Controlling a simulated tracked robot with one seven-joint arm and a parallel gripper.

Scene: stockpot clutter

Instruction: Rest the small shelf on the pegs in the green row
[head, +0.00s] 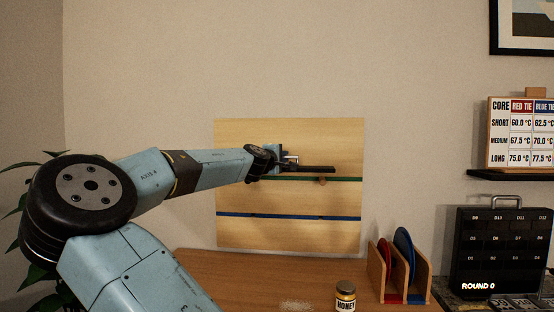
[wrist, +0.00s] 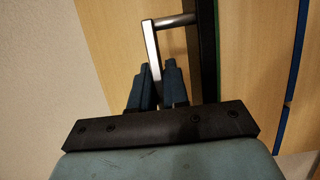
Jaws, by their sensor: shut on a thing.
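The small shelf is a dark narrow plank (head: 308,169) with a pale metal handle, held roughly level in front of the wooden board, just above the green row (head: 347,179). One wooden peg (head: 323,181) shows at the green row under the shelf; other pegs there are hidden. I cannot tell whether the shelf touches the pegs. My gripper (head: 279,158) is at the shelf's left part. In the wrist view my gripper (wrist: 158,75) is shut on the shelf's handle (wrist: 152,50), and the dark plank (wrist: 206,60) runs beside the board.
A blue row (head: 300,216) crosses the board lower down. On the wooden table (head: 240,280) below stand a honey jar (head: 345,297) and a wooden rack (head: 420,280) with discs. A black case (head: 500,245) is at the right. The wall above the board is clear.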

